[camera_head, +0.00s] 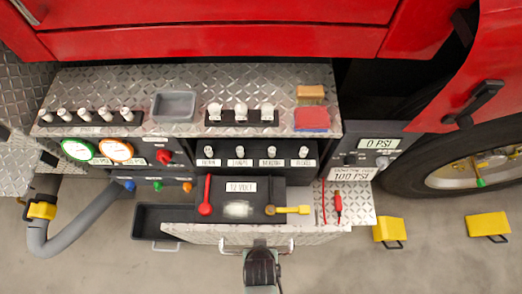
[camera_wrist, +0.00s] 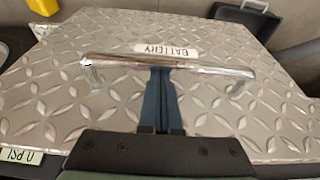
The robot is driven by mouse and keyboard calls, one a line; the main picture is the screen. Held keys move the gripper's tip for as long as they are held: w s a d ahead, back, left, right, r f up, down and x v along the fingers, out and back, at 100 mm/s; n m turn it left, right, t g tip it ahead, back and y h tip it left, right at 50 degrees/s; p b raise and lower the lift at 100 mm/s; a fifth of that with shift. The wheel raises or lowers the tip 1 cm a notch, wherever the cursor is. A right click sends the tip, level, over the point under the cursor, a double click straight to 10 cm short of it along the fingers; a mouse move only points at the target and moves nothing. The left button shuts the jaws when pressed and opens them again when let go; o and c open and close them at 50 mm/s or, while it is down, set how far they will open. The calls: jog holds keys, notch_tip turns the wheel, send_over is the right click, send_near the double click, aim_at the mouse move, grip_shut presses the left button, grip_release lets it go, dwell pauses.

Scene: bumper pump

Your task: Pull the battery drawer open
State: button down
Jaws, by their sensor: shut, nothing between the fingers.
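The battery drawer front (camera_head: 205,234) is a diamond-plate panel low on the bumper. It stands out from the bumper, and the black battery (camera_head: 262,190) marked 12 VOLT shows behind it from above. In the wrist view the drawer front (camera_wrist: 60,95) fills most of the picture, with an upside-down BATTERY label (camera_wrist: 167,49) and a chrome bar handle (camera_wrist: 215,67). My gripper (camera_wrist: 157,72) is shut and empty, its fingertips at the middle of the bar. I cannot tell whether they touch it. In the head view my gripper (camera_head: 260,246) is between the handle's ends.
A dark tray (camera_head: 146,222) with its own handle stands out to the left. A grey hose (camera_head: 85,238) hangs at left. Yellow chocks (camera_head: 487,224) lie on the floor at right, near the wheel.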

jog(key=s+p, duration=0.2)
jog(key=s, duration=0.8)
jog(key=shift+s, duration=0.2)
jog(key=shift+r, duration=0.2)
